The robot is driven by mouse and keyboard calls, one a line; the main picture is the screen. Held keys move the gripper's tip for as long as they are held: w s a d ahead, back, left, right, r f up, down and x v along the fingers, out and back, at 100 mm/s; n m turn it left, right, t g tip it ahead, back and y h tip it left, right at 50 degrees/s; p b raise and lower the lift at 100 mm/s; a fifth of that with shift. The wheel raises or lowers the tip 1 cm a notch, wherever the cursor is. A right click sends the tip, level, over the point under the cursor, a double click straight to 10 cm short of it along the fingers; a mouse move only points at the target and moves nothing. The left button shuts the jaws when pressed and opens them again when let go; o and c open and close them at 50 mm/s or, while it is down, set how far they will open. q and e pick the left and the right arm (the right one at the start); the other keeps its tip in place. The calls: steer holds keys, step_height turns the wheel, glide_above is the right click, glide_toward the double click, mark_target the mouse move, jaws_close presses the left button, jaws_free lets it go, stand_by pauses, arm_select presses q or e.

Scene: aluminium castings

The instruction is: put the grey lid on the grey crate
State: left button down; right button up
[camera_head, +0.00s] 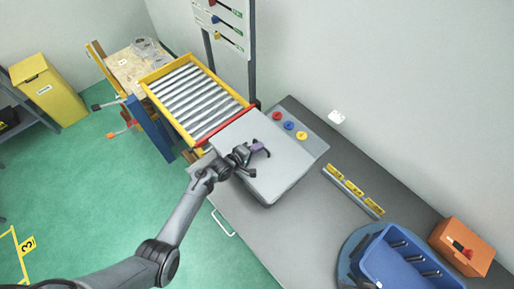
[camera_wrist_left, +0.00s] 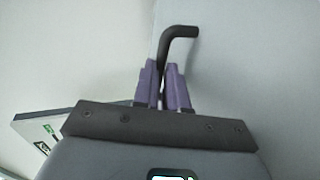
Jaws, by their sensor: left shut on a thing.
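The grey lid (camera_head: 280,177) is a broad flat slab in the middle of the head view, over the bench end beside the roller tray. In the left wrist view the lid (camera_wrist_left: 235,70) fills the background, with a dark bent handle (camera_wrist_left: 180,32) on it. My left gripper (camera_head: 258,150) is over the lid; its purple fingers (camera_wrist_left: 162,88) are shut on the handle. The grey crate cannot be made out apart from the lid; whether it is under the slab, and whether they touch, I cannot tell. My right gripper cannot be made out.
A yellow-framed roller tray (camera_head: 192,97) with a red end bar adjoins the lid. A panel with coloured buttons (camera_head: 289,126) lies behind it. A yellow-labelled rail (camera_head: 353,190), a blue bin (camera_head: 375,262) and an orange box (camera_head: 462,250) are rightward. The bench (camera_head: 300,225) between is clear.

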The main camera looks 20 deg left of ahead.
arm_select(q)
steer(key=shift+f, duration=0.25)
steer(key=c, duration=1.1)
jaws_free()
steer(key=v, duration=0.9)
steer(key=shift+s+a, duration=0.15)
steer(key=shift+s, duration=0.05)
steer(key=shift+s+a+r, duration=0.2)
steer(key=shift+s+r, duration=0.05)
steer(key=shift+s, duration=0.3)
